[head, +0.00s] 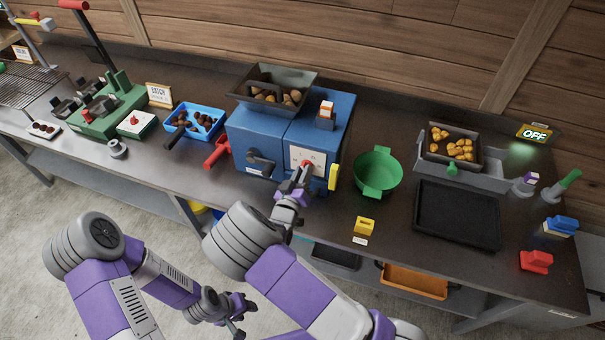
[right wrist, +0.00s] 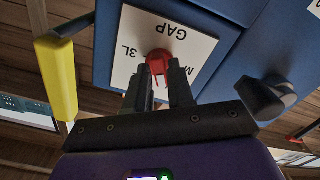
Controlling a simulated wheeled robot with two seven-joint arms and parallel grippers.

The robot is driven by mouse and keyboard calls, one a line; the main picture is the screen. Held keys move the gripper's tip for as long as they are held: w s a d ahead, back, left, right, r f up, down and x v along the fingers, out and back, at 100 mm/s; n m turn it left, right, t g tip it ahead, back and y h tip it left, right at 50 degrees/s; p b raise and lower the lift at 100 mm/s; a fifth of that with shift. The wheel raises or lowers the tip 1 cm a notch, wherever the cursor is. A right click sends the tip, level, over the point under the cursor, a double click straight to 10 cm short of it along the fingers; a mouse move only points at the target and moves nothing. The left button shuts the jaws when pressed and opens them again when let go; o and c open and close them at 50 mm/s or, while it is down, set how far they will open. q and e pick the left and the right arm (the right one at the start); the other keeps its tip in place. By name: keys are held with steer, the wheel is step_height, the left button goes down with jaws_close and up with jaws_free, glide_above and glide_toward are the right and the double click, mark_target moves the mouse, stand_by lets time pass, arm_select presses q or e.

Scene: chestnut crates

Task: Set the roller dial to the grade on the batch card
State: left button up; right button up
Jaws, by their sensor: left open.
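The red roller dial (head: 307,165) sits on a white plate (head: 297,155) on the front of the blue roller machine (head: 262,130). In the right wrist view the dial (right wrist: 158,65) is on the plate, which appears upside down and reads "GAP" with partly covered grade marks. My right gripper (right wrist: 162,85) is at the dial, one finger on each side; I cannot tell whether they press on it. The fingers hide the dial's setting. The batch card (head: 159,95) stands at the back left, its grade too small to read. My left gripper (head: 240,308) is open and empty, low before the bench.
A hopper of chestnuts (head: 246,100) tops the machine. A yellow handle (right wrist: 57,75) and a black crank (right wrist: 265,97) flank the plate. A green bowl (head: 366,185) stands close on the right, and a blue tray (head: 215,112) on the left. A black tray (head: 440,215) lies farther right.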

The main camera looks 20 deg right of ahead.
jaws_close()
steer(key=m+b, duration=0.3)
steer(key=shift+f+m, duration=0.2)
steer(key=shift+m, duration=0.1)
steer(key=m+b, duration=0.2)
steer(key=shift+m+b, duration=0.3)
steer(key=m+b, duration=0.5)
steer(key=shift+r+m, duration=0.1)
steer(key=shift+m, duration=0.2)
steer(key=shift+o, duration=2)
jaws_free()
steer(key=shift+r, duration=0.1)
